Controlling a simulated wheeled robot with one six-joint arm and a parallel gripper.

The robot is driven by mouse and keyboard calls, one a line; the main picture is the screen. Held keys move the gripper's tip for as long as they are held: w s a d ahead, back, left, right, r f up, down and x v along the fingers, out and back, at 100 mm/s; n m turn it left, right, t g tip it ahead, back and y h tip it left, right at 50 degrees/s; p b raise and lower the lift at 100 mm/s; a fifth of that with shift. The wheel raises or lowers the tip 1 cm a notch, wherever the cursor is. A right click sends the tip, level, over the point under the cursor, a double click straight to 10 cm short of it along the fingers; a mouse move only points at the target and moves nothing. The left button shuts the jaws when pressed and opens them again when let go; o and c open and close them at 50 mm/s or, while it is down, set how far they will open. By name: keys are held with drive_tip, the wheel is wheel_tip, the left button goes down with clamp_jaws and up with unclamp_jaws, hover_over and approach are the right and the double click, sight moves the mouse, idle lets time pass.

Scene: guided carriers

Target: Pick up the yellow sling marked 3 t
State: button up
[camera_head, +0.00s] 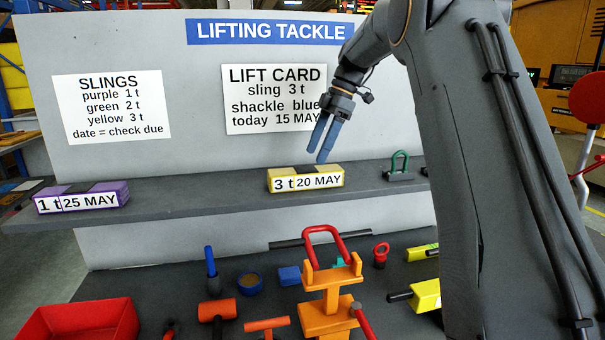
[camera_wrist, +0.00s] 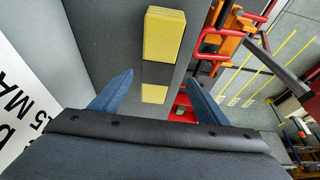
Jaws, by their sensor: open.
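The yellow sling (camera_head: 306,179) lies on the grey shelf (camera_head: 215,196), with a dark band across its top and a front label reading "3 t 20 MAY". My gripper (camera_head: 324,140) is just above it in the head view, pointing down, apart from it and empty. In the wrist view the yellow sling (camera_wrist: 163,35) lies beyond and between the open blue fingers (camera_wrist: 155,92), with its dark band and near end in line with the gap.
A green shackle (camera_head: 399,166) stands on the shelf right of the yellow sling, near my arm. The backboard carries a lift card (camera_head: 274,99). The shelf between the slings is clear.

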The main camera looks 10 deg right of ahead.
sight(306, 169)
drive_tip(key=shift+w+a+f, duration=0.1)
drive_tip(key=shift+f, duration=0.2)
drive_tip(key=shift+p+x, duration=0.5)
drive_tip(key=shift+x, duration=0.35)
drive_tip(key=p+x, duration=0.1)
drive_tip(key=x, duration=0.1)
drive_tip(key=p+x, duration=0.2)
drive_tip(key=shift+a, duration=0.45)
drive_tip(key=shift+w+a+f, duration=0.1)
drive_tip(key=shift+f, duration=0.45)
drive_tip(key=c, duration=1.7)
drive_tip(key=shift+r, duration=0.1)
clamp_jaws()
drive_tip(key=shift+r+b, duration=0.2)
drive_tip(key=shift+b, duration=0.15)
